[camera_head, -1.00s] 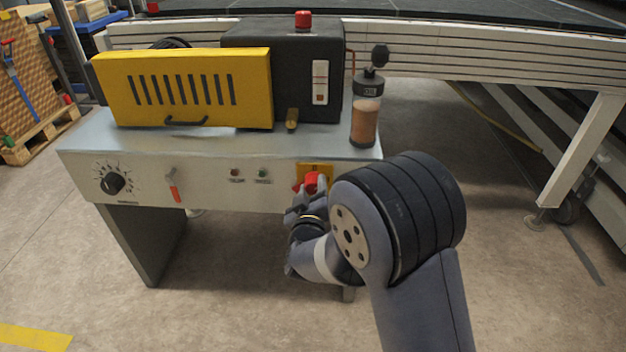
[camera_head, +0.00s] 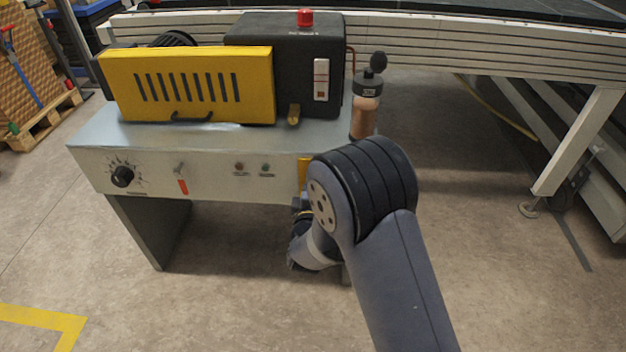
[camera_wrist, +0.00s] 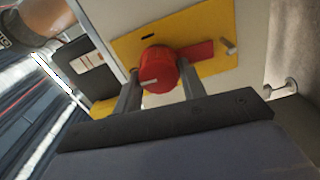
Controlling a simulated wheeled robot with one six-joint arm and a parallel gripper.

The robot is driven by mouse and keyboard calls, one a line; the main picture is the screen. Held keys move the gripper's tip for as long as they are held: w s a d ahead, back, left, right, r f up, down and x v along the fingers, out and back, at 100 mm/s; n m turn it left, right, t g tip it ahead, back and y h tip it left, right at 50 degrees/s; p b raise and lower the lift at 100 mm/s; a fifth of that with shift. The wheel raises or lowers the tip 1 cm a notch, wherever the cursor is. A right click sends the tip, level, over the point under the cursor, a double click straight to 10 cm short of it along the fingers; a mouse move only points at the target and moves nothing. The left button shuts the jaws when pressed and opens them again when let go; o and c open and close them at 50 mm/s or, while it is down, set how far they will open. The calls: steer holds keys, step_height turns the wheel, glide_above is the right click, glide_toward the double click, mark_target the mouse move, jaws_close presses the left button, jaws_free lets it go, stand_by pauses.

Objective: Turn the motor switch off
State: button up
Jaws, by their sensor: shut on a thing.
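A red rotary knob (camera_wrist: 158,72) with a pale mark sits on a yellow plate (camera_wrist: 214,66) in the wrist view. A flat red bar lies beside the knob on the same plate. My gripper (camera_wrist: 158,76) is shut on the red knob, one finger on each side. In the head view the yellow plate (camera_head: 304,172) shows only as a strip at the right end of the machine's front panel (camera_head: 215,180). My arm hides the knob and the fingertips there. I cannot read a label that names the motor switch.
The panel also carries a black dial (camera_head: 122,176), a lever with a red tag (camera_head: 182,180) and two small lamps. A conveyor frame (camera_head: 575,140) is at the right. Floor is clear in front.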

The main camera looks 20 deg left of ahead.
steer(key=shift+n, duration=0.6)
steer(key=o, duration=1)
steer(key=p+v, duration=0.2)
steer(key=v, duration=0.9)
steer(key=shift+w, duration=0.1)
